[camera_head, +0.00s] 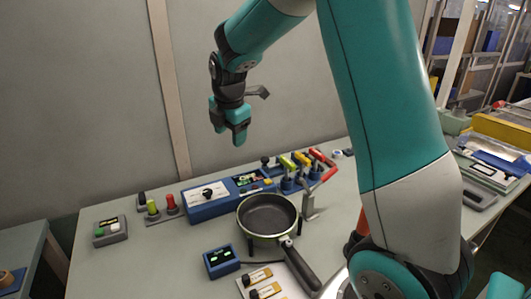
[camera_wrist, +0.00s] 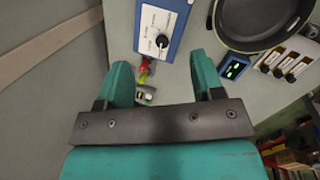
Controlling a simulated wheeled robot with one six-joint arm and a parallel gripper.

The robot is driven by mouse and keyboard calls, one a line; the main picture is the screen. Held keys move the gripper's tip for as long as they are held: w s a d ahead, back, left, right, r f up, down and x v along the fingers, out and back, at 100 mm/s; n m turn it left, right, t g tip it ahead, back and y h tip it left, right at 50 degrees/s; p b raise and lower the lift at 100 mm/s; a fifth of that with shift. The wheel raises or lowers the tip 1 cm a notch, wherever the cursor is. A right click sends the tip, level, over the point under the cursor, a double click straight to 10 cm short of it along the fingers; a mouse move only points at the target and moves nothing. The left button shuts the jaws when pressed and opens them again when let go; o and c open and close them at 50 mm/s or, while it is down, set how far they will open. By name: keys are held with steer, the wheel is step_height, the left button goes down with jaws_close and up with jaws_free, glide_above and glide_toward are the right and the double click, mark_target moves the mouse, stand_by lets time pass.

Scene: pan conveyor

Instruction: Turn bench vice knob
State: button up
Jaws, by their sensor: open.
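My gripper (camera_head: 229,136) hangs in the air above the bench, pointing down, with nothing under it close by. In the wrist view my gripper (camera_wrist: 163,75) is open, with its two teal fingers apart and nothing between them. A blue control box (camera_head: 228,210) stands on the bench below, with a black knob (camera_head: 207,193) on a white dial plate. The same box (camera_wrist: 172,40) and knob (camera_wrist: 162,41) show at the top of the wrist view, beyond the fingertips and untouched. I cannot clearly make out a bench vice in either view.
A dark pan (camera_head: 268,214) lies right of the box. Several coloured levers (camera_head: 302,160) stand behind it. Green and red push-buttons (camera_head: 162,206) and a grey button box (camera_head: 110,231) are at left. A small blue display (camera_head: 221,261) sits in front. The wall is close behind.

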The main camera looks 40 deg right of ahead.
mark_target(265, 158)
steer(key=w+d+f+n+h+p, duration=0.1)
steer(key=w+d+n, duration=0.1)
steer(key=d, duration=0.5)
steer(key=w+d+f+n+h, duration=0.1)
steer(key=w+d+n, duration=0.15)
steer(key=d, duration=0.35)
steer(key=shift+h, duration=0.3)
steer(key=x, duration=0.5)
steer(key=p+x, duration=0.1)
steer(key=x, duration=0.5)
steer(key=s+p+x, duration=0.1)
steer(key=x, duration=0.5)
steer(key=shift+f, duration=0.3)
steer(key=c, duration=0.9)
steer(key=shift+a+m+g, duration=0.1)
steer(key=shift+m+g, duration=0.15)
steer(key=shift+g, duration=0.15)
